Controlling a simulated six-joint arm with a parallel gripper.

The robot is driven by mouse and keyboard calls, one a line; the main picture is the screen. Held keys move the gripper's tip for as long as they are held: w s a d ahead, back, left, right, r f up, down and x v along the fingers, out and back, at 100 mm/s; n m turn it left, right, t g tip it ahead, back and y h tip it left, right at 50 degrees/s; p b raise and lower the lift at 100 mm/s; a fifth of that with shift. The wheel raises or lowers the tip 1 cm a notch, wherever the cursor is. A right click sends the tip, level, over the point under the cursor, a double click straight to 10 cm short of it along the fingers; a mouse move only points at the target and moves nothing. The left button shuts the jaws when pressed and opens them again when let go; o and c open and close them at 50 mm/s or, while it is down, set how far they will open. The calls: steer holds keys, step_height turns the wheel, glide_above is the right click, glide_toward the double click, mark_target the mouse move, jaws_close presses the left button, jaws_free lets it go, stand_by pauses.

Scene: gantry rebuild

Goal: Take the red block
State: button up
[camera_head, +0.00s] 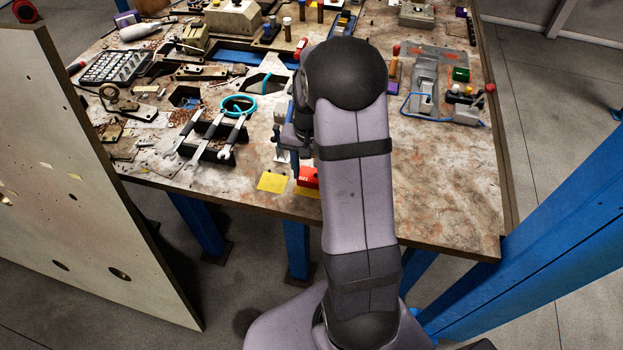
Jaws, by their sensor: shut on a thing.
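The red block (308,177) is near the front edge of the worktable, just left of my arm, with a small pale marking on its front. My gripper (297,162) points down at it, partly hidden behind my own arm. The gripper is shut on the red block. The fingertips and the block's right side are hard to make out, and I cannot tell whether the block touches the table.
Yellow paper squares (271,182) lie beside the block. Wrenches on a black rack (211,138) and a teal ring (238,105) are to the left. A blue-edged grey fixture (425,88) stands at the right. The table's front right (450,190) is clear.

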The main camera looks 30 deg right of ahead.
mark_target(310, 174)
steer(key=shift+r+p, duration=1.65)
steer(key=shift+r, duration=0.6)
